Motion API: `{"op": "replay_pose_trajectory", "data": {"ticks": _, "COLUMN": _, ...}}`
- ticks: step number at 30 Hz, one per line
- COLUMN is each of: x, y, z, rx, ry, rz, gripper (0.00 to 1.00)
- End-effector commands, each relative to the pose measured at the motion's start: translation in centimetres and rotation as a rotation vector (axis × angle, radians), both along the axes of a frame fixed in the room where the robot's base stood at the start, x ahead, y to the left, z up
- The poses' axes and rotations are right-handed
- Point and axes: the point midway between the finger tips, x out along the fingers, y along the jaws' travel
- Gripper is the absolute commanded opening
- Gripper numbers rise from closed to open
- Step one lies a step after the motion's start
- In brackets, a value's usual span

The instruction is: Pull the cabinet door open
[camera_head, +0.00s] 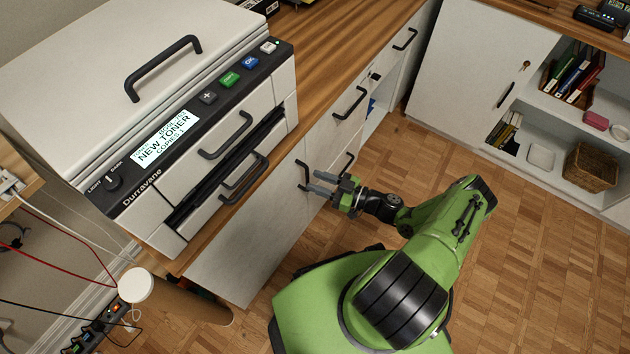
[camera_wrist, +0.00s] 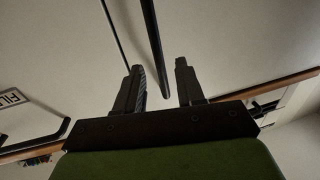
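The white cabinet door (camera_head: 243,250) is below the printer, at the left end of the wooden counter, and looks closed. Its black bar handle (camera_head: 303,175) is near its right edge. My gripper (camera_head: 314,181) is at this handle, fingers pointing at the cabinet front. In the wrist view, my gripper (camera_wrist: 159,66) is open, with its two fingers apart. The black handle (camera_wrist: 152,45) runs between them, its end in the gap. A dark seam (camera_wrist: 117,35) lies beside the handle. I cannot tell whether either finger touches the handle.
A large printer (camera_head: 190,130) stands on the counter (camera_head: 330,40). Another handle (camera_head: 348,163) and a drawer handle (camera_head: 350,103) are to the right. The parquet floor (camera_head: 520,260) at right is clear.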

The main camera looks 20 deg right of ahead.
Motion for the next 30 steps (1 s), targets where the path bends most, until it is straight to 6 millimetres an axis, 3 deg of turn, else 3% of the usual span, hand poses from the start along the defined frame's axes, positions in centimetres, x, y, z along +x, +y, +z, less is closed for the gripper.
{"op": "replay_pose_trajectory", "data": {"ticks": 3, "x": 0.83, "y": 0.95, "z": -0.09, "rx": -0.001, "ry": 0.001, "rz": 0.001, "gripper": 0.38}}
{"op": "replay_pose_trajectory", "data": {"ticks": 11, "x": 1.06, "y": 1.15, "z": 0.00, "rx": -0.001, "ry": 0.001, "rz": 0.000, "gripper": 0.38}}
{"op": "replay_pose_trajectory", "data": {"ticks": 19, "x": 1.04, "y": 1.11, "z": 0.01, "rx": -0.001, "ry": 0.001, "rz": 0.000, "gripper": 0.00}}
{"op": "replay_pose_trajectory", "data": {"ticks": 30, "x": 0.98, "y": 1.07, "z": 0.01, "rx": -0.001, "ry": 0.001, "rz": -0.001, "gripper": 0.00}}
